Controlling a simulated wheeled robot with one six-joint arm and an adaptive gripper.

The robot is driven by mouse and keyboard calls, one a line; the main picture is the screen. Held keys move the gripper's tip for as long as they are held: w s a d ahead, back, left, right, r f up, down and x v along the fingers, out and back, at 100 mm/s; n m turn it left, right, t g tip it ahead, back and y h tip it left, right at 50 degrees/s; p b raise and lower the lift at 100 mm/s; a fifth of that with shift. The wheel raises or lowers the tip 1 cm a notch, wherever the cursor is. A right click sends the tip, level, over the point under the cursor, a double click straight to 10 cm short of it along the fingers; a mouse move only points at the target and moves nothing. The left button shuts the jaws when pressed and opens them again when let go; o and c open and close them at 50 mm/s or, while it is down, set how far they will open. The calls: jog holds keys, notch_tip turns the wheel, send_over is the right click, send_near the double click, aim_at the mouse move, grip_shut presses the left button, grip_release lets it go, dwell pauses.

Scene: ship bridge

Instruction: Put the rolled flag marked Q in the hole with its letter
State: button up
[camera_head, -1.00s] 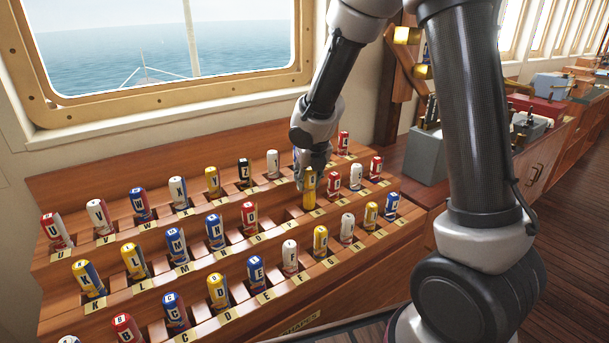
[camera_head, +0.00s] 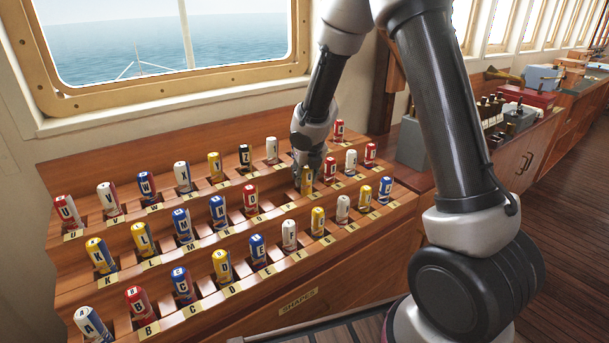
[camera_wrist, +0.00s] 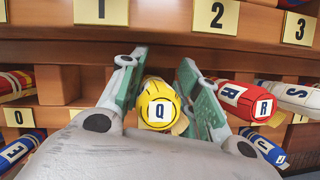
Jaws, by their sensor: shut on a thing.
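The rolled flag marked Q (camera_wrist: 159,103) is a yellow roll with a white lettered end. My gripper (camera_wrist: 158,68) is shut on it, one finger on each side. In the head view the yellow flag (camera_head: 306,180) stands under my gripper (camera_head: 307,166) in the middle row of the rack, left of the red R flag. Its lower end is at or close to the row's holes; I cannot tell how deep it sits. The hole's letter label is hidden behind the flag and gripper in the wrist view.
The stepped wooden rack (camera_head: 300,278) holds several rolled flags in rows. The red R flag (camera_wrist: 246,99) stands close right of the Q flag. A hole left of the Q flag looks empty. Number plates such as the 2 plate (camera_wrist: 216,14) line the step above.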

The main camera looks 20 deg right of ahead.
jog(key=o, duration=1.1)
jog(key=shift+r, duration=0.1)
jog(key=shift+r, duration=0.3)
jog(key=v, duration=1.1)
jog(key=shift+s, duration=0.25)
